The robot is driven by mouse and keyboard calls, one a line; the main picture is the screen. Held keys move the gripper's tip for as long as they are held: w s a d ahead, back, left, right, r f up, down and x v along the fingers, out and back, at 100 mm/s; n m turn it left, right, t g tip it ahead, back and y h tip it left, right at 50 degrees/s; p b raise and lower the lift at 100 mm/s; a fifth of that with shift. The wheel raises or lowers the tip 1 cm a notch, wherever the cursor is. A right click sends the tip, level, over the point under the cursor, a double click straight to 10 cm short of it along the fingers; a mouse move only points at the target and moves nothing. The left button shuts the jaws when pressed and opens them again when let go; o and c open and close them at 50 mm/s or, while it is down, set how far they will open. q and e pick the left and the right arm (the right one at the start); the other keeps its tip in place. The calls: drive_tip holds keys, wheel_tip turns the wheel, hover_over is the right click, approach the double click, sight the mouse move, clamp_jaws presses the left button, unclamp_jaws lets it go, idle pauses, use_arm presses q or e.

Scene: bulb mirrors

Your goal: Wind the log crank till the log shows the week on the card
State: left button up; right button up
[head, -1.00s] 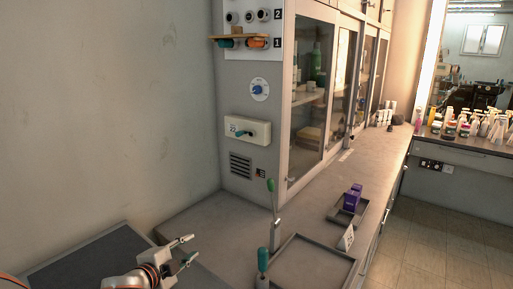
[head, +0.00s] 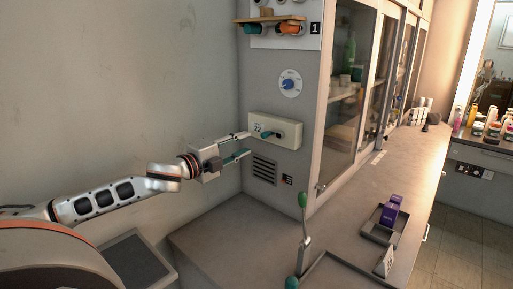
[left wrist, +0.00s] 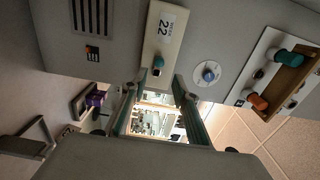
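The log (head: 289,126) is a cream box on the grey cabinet's end wall; its label reads 22. My right gripper is out of view.
Above the log are a blue dial (head: 290,84) and a shelf (head: 268,19) with teal and orange knobs. A vent (head: 264,171) lies below. A green-knobbed lever (head: 303,200) rises from the counter, left of a tray (head: 379,228) with purple boxes.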

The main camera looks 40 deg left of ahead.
sight(262, 136)
use_arm(q)
drive_tip(key=w, duration=0.3)
drive_tip(key=shift+w+r, duration=0.15)
drive_tip(key=shift+w, duration=0.1)
drive_tip(key=w, duration=0.1)
drive_tip(key=w+p, duration=0.1)
drive_tip(key=w, duration=0.2)
drive_tip(key=shift+w+d+p, duration=0.15)
drive_tip(key=shift+d+p, duration=0.1)
drive_tip(key=shift+p, duration=0.05)
drive_tip(key=shift+w, duration=0.35)
drive_tip(key=shift+f, duration=0.2)
drive_tip(key=shift+w+d+p, duration=0.1)
drive_tip(key=shift+w+p, duration=0.15)
drive_tip(key=shift+p, duration=0.25)
clamp_jaws()
